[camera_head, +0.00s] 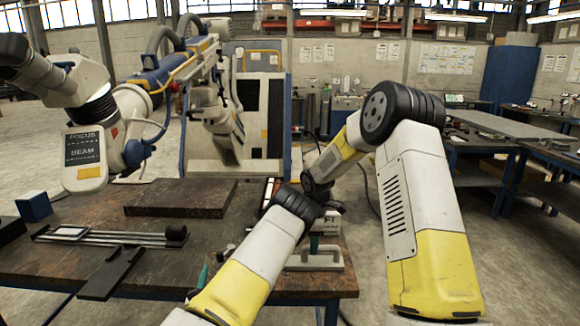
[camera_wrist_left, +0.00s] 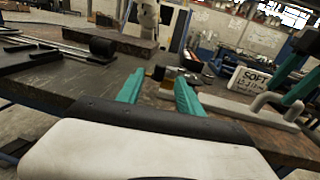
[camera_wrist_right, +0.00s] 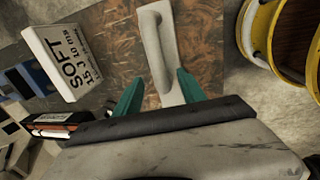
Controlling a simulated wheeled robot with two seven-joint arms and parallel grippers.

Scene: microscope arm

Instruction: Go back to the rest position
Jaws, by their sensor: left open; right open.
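My left gripper (camera_head: 197,283) is low in the head view at the table's front edge. In the left wrist view its teal fingers (camera_wrist_left: 158,92) are spread with nothing between them. My right gripper (camera_head: 314,243) is partly hidden by its wrist, over the front right of the table. In the right wrist view its fingers (camera_wrist_right: 160,93) are apart, with a pale handle (camera_wrist_right: 155,45) running up from between them. I cannot tell whether they touch it. The handle also shows in the head view (camera_head: 315,263) and left wrist view (camera_wrist_left: 270,104).
The microscope arm with its FOCUS BEAM panel (camera_head: 85,158) overhangs the left of the table (camera_head: 170,265). A dark slab (camera_head: 180,196), a rail with a black cylinder (camera_head: 176,233) and a blue box (camera_head: 33,206) lie there. A white SOFT block (camera_wrist_right: 65,60) is beside the handle.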

